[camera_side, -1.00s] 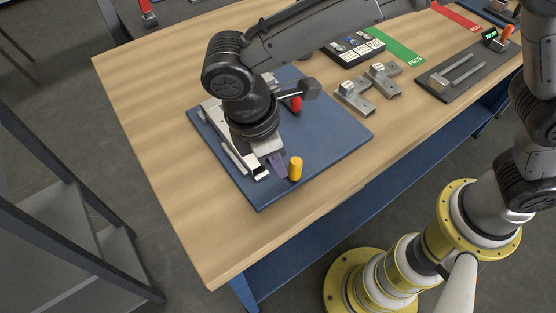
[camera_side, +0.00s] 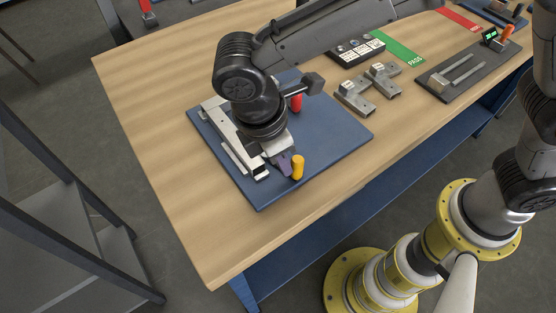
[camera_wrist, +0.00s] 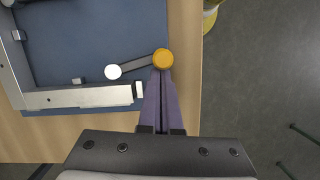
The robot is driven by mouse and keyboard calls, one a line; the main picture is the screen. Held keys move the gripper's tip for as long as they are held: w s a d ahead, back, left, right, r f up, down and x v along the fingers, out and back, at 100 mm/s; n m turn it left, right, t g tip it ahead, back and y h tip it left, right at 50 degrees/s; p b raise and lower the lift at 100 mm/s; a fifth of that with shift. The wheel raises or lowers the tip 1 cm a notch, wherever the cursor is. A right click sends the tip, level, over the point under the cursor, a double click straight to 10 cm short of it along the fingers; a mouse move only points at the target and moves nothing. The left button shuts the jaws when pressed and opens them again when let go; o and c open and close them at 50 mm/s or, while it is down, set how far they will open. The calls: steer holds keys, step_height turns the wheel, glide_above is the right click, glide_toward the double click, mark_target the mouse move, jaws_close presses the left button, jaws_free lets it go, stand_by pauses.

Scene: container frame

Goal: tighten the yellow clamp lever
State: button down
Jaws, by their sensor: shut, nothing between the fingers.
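The yellow clamp lever shows as an upright yellow knob (camera_side: 298,167) near the front edge of the blue plate (camera_side: 330,135). In the wrist view the yellow knob (camera_wrist: 163,59) sits at the end of a dark arm that runs left to a white round pivot (camera_wrist: 113,72). My gripper (camera_side: 288,166) is shut and empty, its purple fingers low beside the knob. In the wrist view my fingertips (camera_wrist: 161,74) are at the knob's near side, touching it or very close. The red clamp knob (camera_side: 296,102) stands farther back on the plate, partly behind my wrist.
A light metal frame (camera_side: 222,120) lies along the plate's left side, also in the wrist view (camera_wrist: 75,98). Grey metal brackets (camera_side: 355,97), a button box (camera_side: 357,48) and a green PASS strip (camera_side: 400,48) lie behind. Bare wood is free at the front left.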

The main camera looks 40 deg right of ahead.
mark_target(300, 152)
steer(key=d+n, duration=0.2)
steer(key=n, duration=0.1)
steer(key=shift+t, duration=0.4)
steer(key=d+n, duration=0.1)
steer(key=n, duration=0.1)
steer(key=d+n, duration=0.1)
steer(key=n, duration=0.1)
steer(key=shift+w+d+t, duration=0.1)
steer(key=shift+w+t, duration=0.25)
steer(key=shift+t, duration=0.05)
steer(key=n, duration=0.1)
steer(key=w+d+n, duration=0.1)
steer(key=shift+d+n+t+y, duration=0.15)
steer(key=shift+n+t+y, duration=0.15)
steer(key=shift+n, duration=0.1)
steer(key=n, duration=0.1)
steer(key=w+d+n, duration=0.1)
steer(key=n, duration=0.1)
steer(key=shift+w+d+t+y, duration=0.2)
steer(key=shift+w+t+y, duration=0.05)
steer(key=shift+t+y, duration=0.05)
steer(key=shift+w+d, duration=0.15)
steer(key=shift+w, duration=0.25)
